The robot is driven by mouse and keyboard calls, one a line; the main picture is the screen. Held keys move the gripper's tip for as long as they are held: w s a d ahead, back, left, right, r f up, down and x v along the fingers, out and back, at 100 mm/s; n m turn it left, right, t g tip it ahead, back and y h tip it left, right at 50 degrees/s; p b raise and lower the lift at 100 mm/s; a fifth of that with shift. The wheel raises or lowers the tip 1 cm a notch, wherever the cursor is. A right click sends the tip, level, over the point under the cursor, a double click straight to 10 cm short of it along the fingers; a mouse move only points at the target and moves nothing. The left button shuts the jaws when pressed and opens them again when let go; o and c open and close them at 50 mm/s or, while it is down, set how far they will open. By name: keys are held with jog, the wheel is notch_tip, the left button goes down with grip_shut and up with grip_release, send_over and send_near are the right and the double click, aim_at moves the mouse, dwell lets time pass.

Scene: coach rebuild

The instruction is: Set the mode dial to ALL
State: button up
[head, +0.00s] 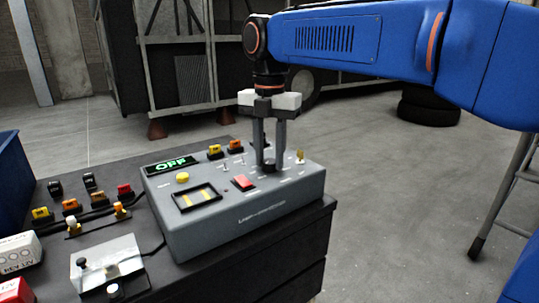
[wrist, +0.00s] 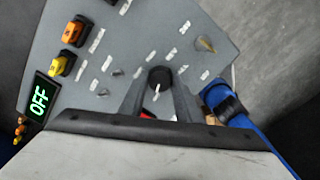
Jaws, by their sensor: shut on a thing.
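A grey control box (head: 250,217) stands on the dark cabinet. Its mode dial (head: 269,166) is a round black knob near the back right of the top panel. The dial also shows in the wrist view (wrist: 160,76), with a white pointer line toward the bottom of that picture. My gripper (head: 269,158) points straight down and is shut on the dial, one finger on each side. The fingers also show in the wrist view (wrist: 159,90). The green display (head: 171,166) reads OFF. Labels around the dial are too small to read.
Loose parts and a metal bracket box (head: 105,262) lie at left.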

jog(key=m, duration=0.5)
jog(key=shift+m, duration=0.3)
jog(key=m, duration=1.2)
jog(key=shift+m, duration=0.3)
jog(key=m, duration=2.3)
jog(key=shift+m, duration=0.3)
jog(key=m, duration=0.5)
jog(key=shift+m, duration=0.3)
